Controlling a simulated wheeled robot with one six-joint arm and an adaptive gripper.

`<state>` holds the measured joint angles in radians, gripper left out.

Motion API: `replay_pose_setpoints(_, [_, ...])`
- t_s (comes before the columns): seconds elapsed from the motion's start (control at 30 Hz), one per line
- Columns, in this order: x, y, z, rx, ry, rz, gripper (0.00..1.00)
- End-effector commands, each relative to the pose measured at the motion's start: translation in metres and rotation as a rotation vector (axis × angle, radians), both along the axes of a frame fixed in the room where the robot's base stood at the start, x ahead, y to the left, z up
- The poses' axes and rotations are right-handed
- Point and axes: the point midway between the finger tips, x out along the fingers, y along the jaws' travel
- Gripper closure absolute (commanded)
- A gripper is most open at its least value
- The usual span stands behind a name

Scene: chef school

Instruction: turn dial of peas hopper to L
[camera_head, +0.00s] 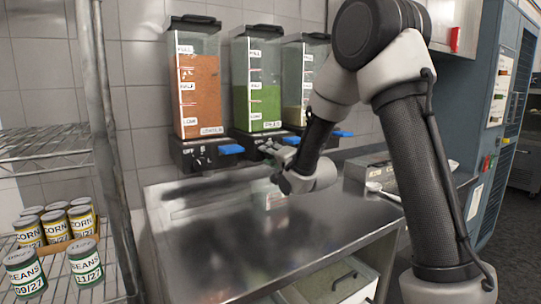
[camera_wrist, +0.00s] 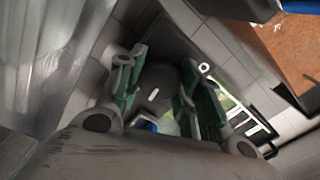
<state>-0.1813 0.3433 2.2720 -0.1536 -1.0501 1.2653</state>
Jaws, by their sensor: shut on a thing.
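The peas hopper (camera_head: 258,90) is the middle of three clear wall dispensers in the head view, with green contents and a dark base. Its blue lever (camera_head: 291,140) sticks out at the base's right. My gripper (camera_head: 272,152) reaches the front of that base and hides most of the dial there. In the wrist view, the green-padded fingers of my gripper (camera_wrist: 157,78) are on both sides of a dark dial (camera_wrist: 160,78) with a white mark, and are shut on it. The letters around the dial cannot be read.
An orange-filled hopper (camera_head: 200,85) with its own dial and blue lever is at the left. A third hopper (camera_head: 305,80) is partly behind my arm. A steel counter (camera_head: 250,240) lies below, mostly clear. A wire rack with cans (camera_head: 85,262) stands left.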

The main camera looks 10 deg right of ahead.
Motion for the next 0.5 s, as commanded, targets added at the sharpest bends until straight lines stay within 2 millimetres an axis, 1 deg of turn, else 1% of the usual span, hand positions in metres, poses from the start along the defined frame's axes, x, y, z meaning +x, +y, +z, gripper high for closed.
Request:
replay_pose_setpoints(0.2, [-0.0003,-0.0006,-0.0013,0.087,0.031,-0.001,0.88])
replay_pose_setpoints(0.5, [-0.0004,-0.0007,-0.0015,0.128,0.046,-0.001,0.88])
